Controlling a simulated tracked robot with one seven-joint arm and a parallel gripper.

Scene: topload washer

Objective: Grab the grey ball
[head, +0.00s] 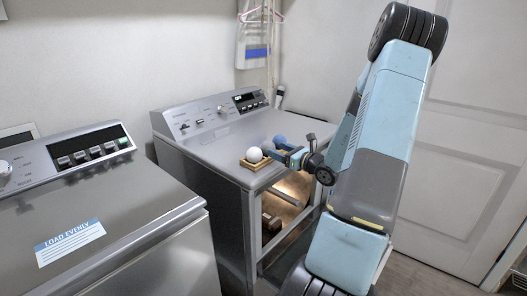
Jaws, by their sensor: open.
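A pale grey-white ball (254,154) sits in a small wooden tray (256,165) near the front edge of the farther machine's top. It is the only ball here that could be the grey one. A blue ball (280,141) is just behind and to the right. My gripper (271,153) reaches in from the right, low over the machine top. Its blue fingers are open, close to the right side of the pale ball. I cannot tell whether they touch it, and the fingers are small in this view.
The farther machine (217,140) has a raised control panel at its back and an open front with a brown object (271,222) inside. A nearer washer (110,215) with a "LOAD EVENLY" label stands at left. A pink hanger (262,15) hangs behind. A white door (470,150) is at right.

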